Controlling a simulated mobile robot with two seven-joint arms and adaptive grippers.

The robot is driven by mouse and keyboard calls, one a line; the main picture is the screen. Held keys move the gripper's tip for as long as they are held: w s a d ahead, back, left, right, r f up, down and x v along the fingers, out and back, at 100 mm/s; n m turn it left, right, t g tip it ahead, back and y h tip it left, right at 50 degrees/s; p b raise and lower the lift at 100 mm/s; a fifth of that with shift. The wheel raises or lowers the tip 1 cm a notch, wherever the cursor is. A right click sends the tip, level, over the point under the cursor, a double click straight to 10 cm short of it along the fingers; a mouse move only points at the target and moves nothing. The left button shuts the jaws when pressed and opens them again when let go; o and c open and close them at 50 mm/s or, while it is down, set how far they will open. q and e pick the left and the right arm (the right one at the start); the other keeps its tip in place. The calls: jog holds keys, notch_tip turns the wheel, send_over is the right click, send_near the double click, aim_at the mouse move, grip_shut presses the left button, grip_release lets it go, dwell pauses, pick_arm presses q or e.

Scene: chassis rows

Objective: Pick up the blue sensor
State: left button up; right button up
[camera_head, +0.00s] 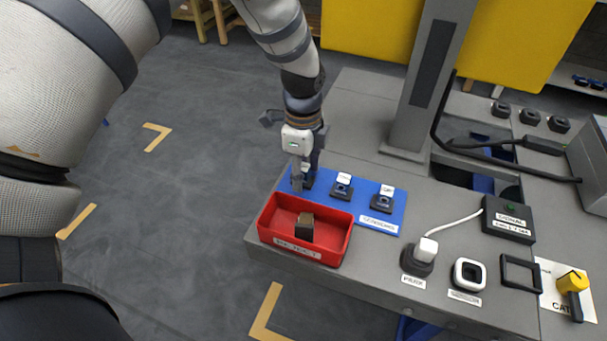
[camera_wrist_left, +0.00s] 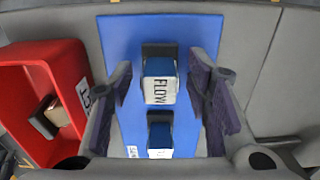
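A blue sensor labelled FLOW (camera_wrist_left: 160,68) stands in a dark holder on the blue SENSORS mat (camera_wrist_left: 120,35). My left gripper (camera_wrist_left: 161,82) is open, with one finger on each side of this sensor and gaps between. In the head view my left gripper (camera_head: 304,180) points down over the left end of the mat (camera_head: 333,210) and hides most of the sensor there. Two more sensors with white labels, a middle one (camera_head: 342,187) and a right one (camera_head: 384,200), stand on the mat. One of them also shows behind in the left wrist view (camera_wrist_left: 160,137). My right gripper is out of view.
A red REJECT tray (camera_head: 335,247) holding a dark brown block (camera_head: 304,227) stands close beside the mat. A grey post (camera_head: 425,90) rises behind the mat. A plug with a white cable (camera_head: 425,252) and a black signal box (camera_head: 508,219) are to the right.

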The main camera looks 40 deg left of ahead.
pick_arm(q)
grip_shut()
